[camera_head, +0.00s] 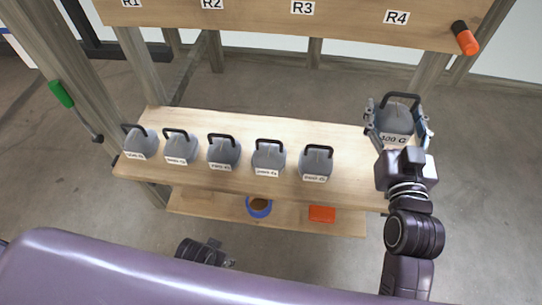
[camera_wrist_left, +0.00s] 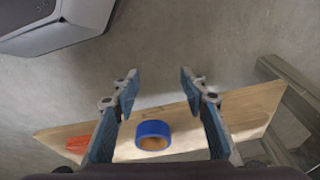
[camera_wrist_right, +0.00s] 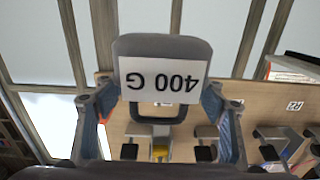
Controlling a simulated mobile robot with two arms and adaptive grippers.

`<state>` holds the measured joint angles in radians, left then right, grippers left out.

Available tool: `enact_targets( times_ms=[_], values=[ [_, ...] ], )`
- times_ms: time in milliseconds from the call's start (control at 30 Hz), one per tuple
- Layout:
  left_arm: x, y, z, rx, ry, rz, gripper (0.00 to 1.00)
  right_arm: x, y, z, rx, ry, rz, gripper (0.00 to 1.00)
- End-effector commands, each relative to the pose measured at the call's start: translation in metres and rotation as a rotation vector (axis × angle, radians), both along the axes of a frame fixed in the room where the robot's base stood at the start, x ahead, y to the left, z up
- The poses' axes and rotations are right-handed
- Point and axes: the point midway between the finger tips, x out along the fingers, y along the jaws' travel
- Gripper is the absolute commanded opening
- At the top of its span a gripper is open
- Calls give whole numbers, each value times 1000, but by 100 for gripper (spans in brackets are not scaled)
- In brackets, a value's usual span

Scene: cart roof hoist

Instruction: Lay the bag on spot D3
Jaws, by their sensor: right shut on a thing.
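My right gripper (camera_head: 399,120) is shut on a grey bag-like weight (camera_head: 396,117) with a black handle and a white 400 G label, at the right end of the shelf. In the right wrist view this weight (camera_wrist_right: 185,48) sits between the fingers, its label upside down. Whether it touches the shelf I cannot tell. Several similar grey weights (camera_head: 223,153) stand in a row on the shelf; their labels are too small to read. My left gripper (camera_wrist_left: 158,88) is open and empty, with the lower shelf in its view. No D3 mark is readable.
The upper board (camera_head: 258,22) carries labels R1 to R4 and an orange-black handle (camera_head: 465,38). The middle shelf (camera_head: 345,160) is bare right of the row. A blue ring (camera_head: 259,207) and an orange block (camera_head: 321,213) lie on the lower shelf (camera_head: 285,218). Wooden posts (camera_head: 135,65) flank the shelves.

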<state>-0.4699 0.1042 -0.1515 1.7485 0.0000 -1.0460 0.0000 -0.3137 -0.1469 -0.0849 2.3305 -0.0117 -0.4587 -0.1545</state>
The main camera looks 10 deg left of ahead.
Motion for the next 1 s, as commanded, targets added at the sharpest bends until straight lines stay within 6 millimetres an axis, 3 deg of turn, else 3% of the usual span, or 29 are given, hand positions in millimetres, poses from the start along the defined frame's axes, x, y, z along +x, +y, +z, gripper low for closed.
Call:
enact_targets(
  times_ms=[233, 367, 700, 1000],
  values=[
    [2, 0, 4, 0, -3, 1, 40, 3, 0, 1, 0, -4, 2, 21],
    [5, 0, 11, -1, -11, 1, 40, 3, 1, -9, -1, -3, 2, 21],
    [16, -1, 72, -4, -46, 7, 40, 3, 0, -65, -2, -1, 1, 21],
    [10, 2, 131, -4, -76, 12, 40, 3, 0, -113, -1, -2, 1, 21]
  ],
)
